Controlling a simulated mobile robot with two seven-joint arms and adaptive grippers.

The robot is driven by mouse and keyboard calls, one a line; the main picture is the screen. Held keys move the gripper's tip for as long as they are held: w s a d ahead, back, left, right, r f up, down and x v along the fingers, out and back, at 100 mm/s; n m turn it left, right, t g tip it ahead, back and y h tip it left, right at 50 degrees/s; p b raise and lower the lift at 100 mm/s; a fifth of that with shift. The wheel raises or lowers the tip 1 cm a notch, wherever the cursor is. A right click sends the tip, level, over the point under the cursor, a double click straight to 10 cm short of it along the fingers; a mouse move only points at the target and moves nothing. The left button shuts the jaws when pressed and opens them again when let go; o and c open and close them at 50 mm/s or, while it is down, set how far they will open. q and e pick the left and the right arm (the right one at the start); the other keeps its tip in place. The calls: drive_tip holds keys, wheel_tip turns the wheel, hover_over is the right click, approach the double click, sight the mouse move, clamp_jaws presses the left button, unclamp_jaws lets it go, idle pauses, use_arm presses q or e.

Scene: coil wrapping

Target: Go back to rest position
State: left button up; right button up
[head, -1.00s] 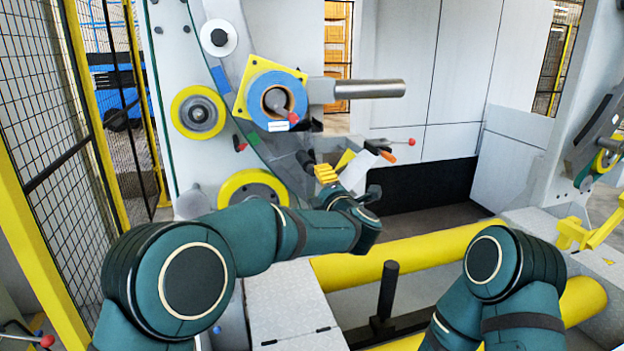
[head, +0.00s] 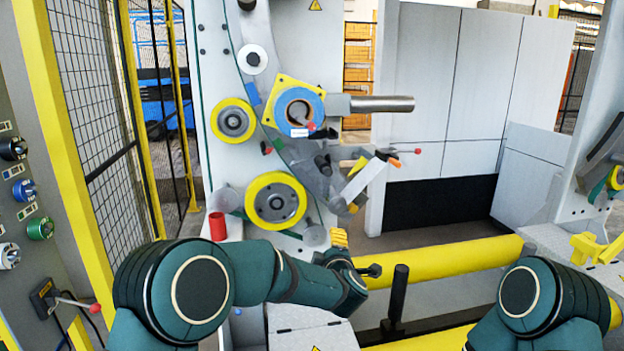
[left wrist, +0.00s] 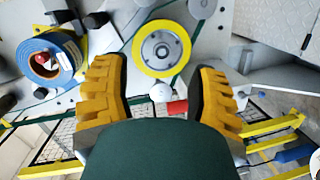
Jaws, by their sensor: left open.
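My left arm comes in from the left in the head view, low in front of the wrapping machine. Its gripper (head: 339,238) shows only as a small yellow tip beyond the wrist. In the left wrist view the two ribbed yellow fingers of the left gripper (left wrist: 158,95) stand wide apart with nothing between them. Beyond them is a yellow-rimmed wheel (left wrist: 161,48), which also shows in the head view (head: 276,200). My right arm is at the lower right of the head view; its gripper is out of frame.
A blue tape roll (head: 299,112) sits on the machine, beside a grey horizontal bar (head: 382,104). A red cylinder (head: 217,226) stands left of the lower wheel. A yellow roller (head: 440,262) and a black post (head: 398,292) lie to the right. A mesh fence (head: 95,100) and control panel are left.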

use_arm(q)
drive_tip(key=s+a+f+m+g+h, duration=0.1)
drive_tip(key=s+a+f+m+g, duration=0.2)
drive_tip(key=f, duration=0.5)
drive_tip(key=s+a+f+m+g+h, duration=0.1)
drive_tip(key=s+a+f+m, duration=0.2)
drive_tip(key=s+f, duration=0.35)
drive_tip(key=s+a+f+m+g+h, duration=0.1)
drive_tip(key=s+a+f+m+g, duration=0.25)
drive_tip(key=f, duration=0.45)
drive_tip(key=s+a+f+m+g, duration=0.1)
drive_tip(key=s+f+g, duration=0.1)
drive_tip(key=s, duration=0.6)
drive_tip(key=s+a+f+m+g+h, duration=0.1)
drive_tip(key=s+f, duration=0.3)
drive_tip(key=s, duration=0.4)
drive_tip(key=s+a+f+m+g, duration=0.2)
drive_tip(key=s+a+f+g, duration=0.1)
drive_tip(key=s, duration=0.6)
drive_tip(key=shift+a+f+g+h, duration=0.25)
drive_tip(key=shift+f+g+h, duration=0.05)
drive_tip(key=shift+f+g, duration=0.25)
drive_tip(key=shift+m, duration=0.25)
